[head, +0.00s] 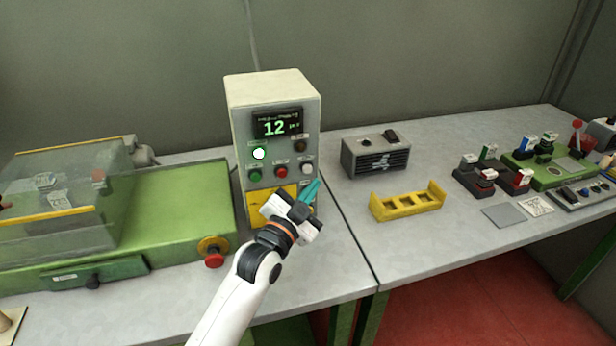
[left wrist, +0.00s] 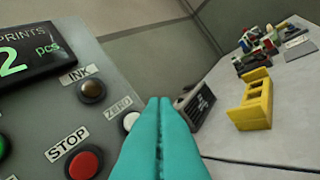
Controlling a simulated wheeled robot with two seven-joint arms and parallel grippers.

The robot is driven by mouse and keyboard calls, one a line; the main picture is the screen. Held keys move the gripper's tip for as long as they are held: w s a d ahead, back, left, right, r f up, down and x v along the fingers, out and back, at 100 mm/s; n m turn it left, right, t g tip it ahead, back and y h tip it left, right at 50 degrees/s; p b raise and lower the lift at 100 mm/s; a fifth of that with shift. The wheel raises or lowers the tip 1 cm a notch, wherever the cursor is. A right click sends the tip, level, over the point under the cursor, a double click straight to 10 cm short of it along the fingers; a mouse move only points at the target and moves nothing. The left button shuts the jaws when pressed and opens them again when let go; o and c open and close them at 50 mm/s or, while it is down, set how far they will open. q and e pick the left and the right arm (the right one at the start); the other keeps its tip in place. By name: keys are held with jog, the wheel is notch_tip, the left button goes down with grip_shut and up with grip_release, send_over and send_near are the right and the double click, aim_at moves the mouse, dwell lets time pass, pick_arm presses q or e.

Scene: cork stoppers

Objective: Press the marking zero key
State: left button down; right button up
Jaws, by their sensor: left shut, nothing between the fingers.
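A pale control box (head: 270,95) stands on the bench, with a dark display (head: 277,124) reading a green 12. The zero key is a round whitish button (head: 307,168) at the lower right of its panel. In the left wrist view the zero key (left wrist: 131,121) sits under a label reading ZERO, partly hidden by my fingers. My left gripper (head: 313,187) is shut and empty, its teal fingertips just below the key in the head view. In the left wrist view the left gripper (left wrist: 160,103) overlaps the key's right edge; I cannot tell whether it touches. My right gripper is not in view.
A red STOP button (left wrist: 84,164) and a brown INK button (left wrist: 92,91) are close to the key. A green button (head: 255,175) is farther left. A yellow holder (head: 407,204) and a grey vented box (head: 375,157) stand to the right. A green machine (head: 180,205) fills the left.

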aim_at(307, 169)
pick_arm(q)
jog(key=shift+w+a, duration=0.2)
jog(key=shift+w, duration=0.45)
jog(key=shift+w+a, duration=0.2)
jog(key=shift+w, duration=0.4)
dwell(0.5)
dwell(0.7)
jog(key=shift+w+a, duration=0.15)
jog(key=shift+w, duration=0.25)
jog(key=shift+w+a+b, duration=0.1)
jog(key=shift+w+b, duration=0.25)
jog(key=shift+w, duration=0.05)
dwell(0.5)
jog(key=shift+r, duration=0.1)
jog(key=shift+s+d+p, duration=0.25)
jog(key=shift+s+p, duration=0.4)
jog(key=shift+s, duration=0.2)
